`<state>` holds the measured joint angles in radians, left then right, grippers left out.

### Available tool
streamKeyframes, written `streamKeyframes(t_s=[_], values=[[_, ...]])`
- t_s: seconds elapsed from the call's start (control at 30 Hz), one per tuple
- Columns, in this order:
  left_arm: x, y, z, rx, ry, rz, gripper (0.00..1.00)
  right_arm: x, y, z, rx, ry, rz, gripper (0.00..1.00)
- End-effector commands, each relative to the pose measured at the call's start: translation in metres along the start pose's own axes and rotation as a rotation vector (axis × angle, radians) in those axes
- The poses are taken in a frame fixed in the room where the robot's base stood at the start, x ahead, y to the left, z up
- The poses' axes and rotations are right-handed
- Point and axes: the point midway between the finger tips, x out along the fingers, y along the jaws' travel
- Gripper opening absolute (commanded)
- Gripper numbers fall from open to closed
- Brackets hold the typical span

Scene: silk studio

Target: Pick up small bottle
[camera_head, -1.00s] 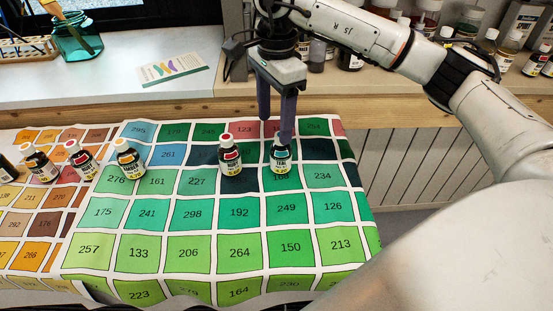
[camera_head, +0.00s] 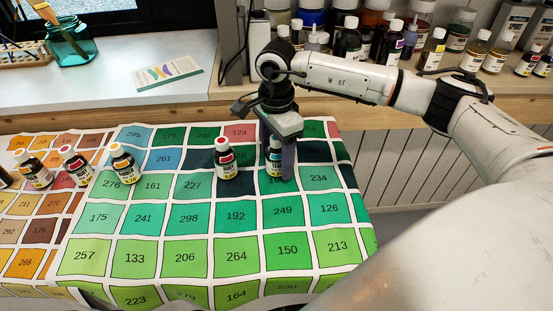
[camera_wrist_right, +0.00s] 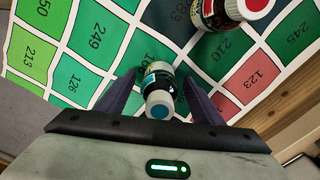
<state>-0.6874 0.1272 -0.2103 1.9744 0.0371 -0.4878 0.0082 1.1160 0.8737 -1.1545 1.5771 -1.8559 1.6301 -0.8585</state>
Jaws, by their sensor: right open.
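A small bottle with a teal label and white cap (camera_head: 275,158) stands on the numbered colour chart cloth (camera_head: 190,243). My right gripper (camera_head: 277,170) is lowered around it, and a finger hides part of it. In the right wrist view the bottle (camera_wrist_right: 158,82) stands between the two open fingers of my right gripper (camera_wrist_right: 160,92), with its teal-topped cap toward the camera. A second bottle with a red label (camera_head: 226,160) stands just left of the gripper; it also shows in the right wrist view (camera_wrist_right: 225,12). My left gripper is not in view.
Several more small bottles stand on the cloth at left, such as an orange-capped one (camera_head: 124,162). Behind, a raised ledge (camera_head: 110,92) carries a teal glass jar (camera_head: 69,42) and a leaflet (camera_head: 162,71). Several paint jars (camera_head: 350,38) line the back right.

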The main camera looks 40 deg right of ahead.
Motion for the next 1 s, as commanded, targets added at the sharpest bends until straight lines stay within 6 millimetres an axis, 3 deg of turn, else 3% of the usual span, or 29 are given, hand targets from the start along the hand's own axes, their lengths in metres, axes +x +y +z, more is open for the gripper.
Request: streamKeyframes(t_s=[0.1, 0.4, 0.67, 1.0], values=[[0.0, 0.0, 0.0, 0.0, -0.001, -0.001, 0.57, 0.0, 0.0, 0.0, 0.0, 0.0, 0.0, 0.61], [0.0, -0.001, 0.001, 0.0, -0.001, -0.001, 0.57, -0.001, 0.0, 0.0, 0.0, -0.001, -0.001, 0.14], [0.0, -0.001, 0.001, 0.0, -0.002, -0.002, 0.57, -0.005, -0.001, 0.001, 0.0, -0.001, -0.002, 0.14], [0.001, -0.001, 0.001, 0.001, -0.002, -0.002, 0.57, -0.066, -0.001, 0.001, 0.001, -0.002, -0.006, 0.14]])
